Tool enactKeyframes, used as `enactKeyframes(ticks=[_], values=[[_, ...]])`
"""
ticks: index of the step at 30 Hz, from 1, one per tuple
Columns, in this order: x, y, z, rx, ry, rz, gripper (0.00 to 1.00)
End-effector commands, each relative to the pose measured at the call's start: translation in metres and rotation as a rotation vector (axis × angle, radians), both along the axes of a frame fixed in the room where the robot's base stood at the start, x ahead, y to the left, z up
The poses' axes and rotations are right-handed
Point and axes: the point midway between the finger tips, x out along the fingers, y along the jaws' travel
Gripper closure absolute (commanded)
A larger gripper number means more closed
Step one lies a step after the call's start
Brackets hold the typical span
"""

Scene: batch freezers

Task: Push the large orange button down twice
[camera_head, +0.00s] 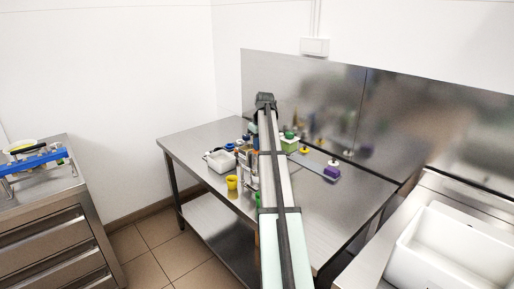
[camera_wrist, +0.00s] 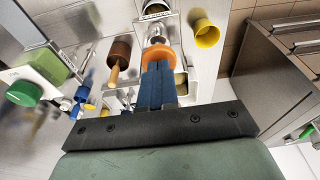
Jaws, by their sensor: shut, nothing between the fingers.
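The large orange button (camera_wrist: 157,51) shows in the wrist view as a round orange piece at the tips of my fingers, partly covered by them. My gripper (camera_wrist: 158,66) has its two dark blue fingers close together with nothing between them. The tips overlap the button in this view; I cannot tell whether they touch it or how far down it is. In the head view my arm hides both the button and the fingers.
A yellow cup (camera_wrist: 207,33), a brown piece with a wooden handle (camera_wrist: 121,50) and a white box with a green button (camera_wrist: 36,70) surround it. In the head view, a white bin (camera_head: 220,161) and purple block (camera_head: 332,170) stand on the steel table (camera_head: 352,198). Its right part is clear.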

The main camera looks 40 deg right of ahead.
Motion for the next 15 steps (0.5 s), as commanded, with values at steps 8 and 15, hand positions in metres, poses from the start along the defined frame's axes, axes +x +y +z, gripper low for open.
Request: enactKeyframes(ticks=[8,15], values=[[0.0,0.0,0.013,0.0,0.001,0.0,1.0],[0.0,0.0,0.025,0.0,0.0,0.0,1.0]])
